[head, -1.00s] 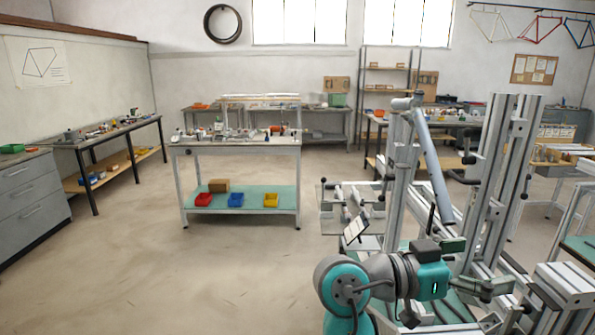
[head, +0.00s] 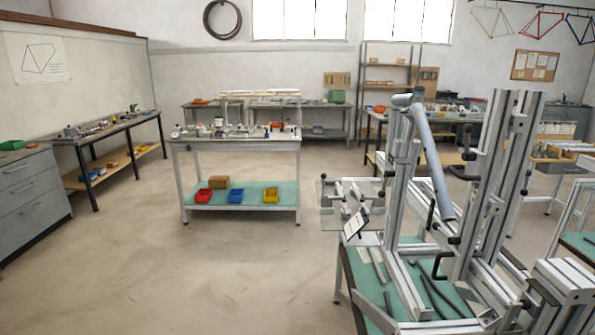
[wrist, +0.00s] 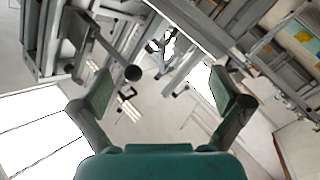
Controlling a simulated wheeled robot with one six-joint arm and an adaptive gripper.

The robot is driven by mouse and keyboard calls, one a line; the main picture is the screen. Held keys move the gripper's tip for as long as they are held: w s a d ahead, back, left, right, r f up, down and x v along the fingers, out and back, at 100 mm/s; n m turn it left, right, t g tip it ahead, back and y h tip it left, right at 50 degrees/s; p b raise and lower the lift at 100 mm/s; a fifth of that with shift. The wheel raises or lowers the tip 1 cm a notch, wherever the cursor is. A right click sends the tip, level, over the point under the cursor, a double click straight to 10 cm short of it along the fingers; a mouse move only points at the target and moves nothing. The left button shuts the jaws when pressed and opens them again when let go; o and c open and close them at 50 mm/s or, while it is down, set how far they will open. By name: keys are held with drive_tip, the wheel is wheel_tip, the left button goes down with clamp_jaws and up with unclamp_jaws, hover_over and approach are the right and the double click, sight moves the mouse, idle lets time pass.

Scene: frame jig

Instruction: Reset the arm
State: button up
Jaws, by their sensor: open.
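My gripper (wrist: 162,100) shows in the wrist view with its two fingers spread wide apart and nothing between them. Beyond the fingers, the wrist view shows metal profile rails, a dark round knob (wrist: 133,73) and bright windows, all at a steep tilt. My arm and gripper are out of the head view. The frame jig (head: 487,190) of upright aluminium profiles stands at the right of the head view. A grey tube (head: 432,160) leans in it.
The jig's green-topped table (head: 405,285) carries several dark tubes at the lower right. A workbench (head: 240,146) with red, blue and yellow bins on its lower shelf stands mid-room. Grey drawers (head: 28,195) stand at the left. The floor between (head: 190,275) is clear.

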drive_tip(key=s+a+f+n+y, duration=0.2)
drive_tip(key=s+a+f+y, duration=0.15)
drive_tip(key=s+f, duration=0.4)
drive_tip(key=s+a+f+n+y, duration=0.25)
drive_tip(key=s+f+y, duration=0.25)
drive_tip(key=s, duration=0.6)
drive_tip(key=s+a+r+m+y, duration=0.1)
drive_tip(key=s+r+m, duration=0.1)
drive_tip(key=s, duration=0.7)
drive_tip(key=s+a+r+m+t+y, duration=0.1)
drive_tip(key=s+r, duration=0.3)
drive_tip(key=s, duration=0.5)
drive_tip(key=shift+s+a+r+m, duration=0.15)
drive_tip(key=shift+s+m, duration=0.2)
drive_tip(key=shift+m, duration=0.3)
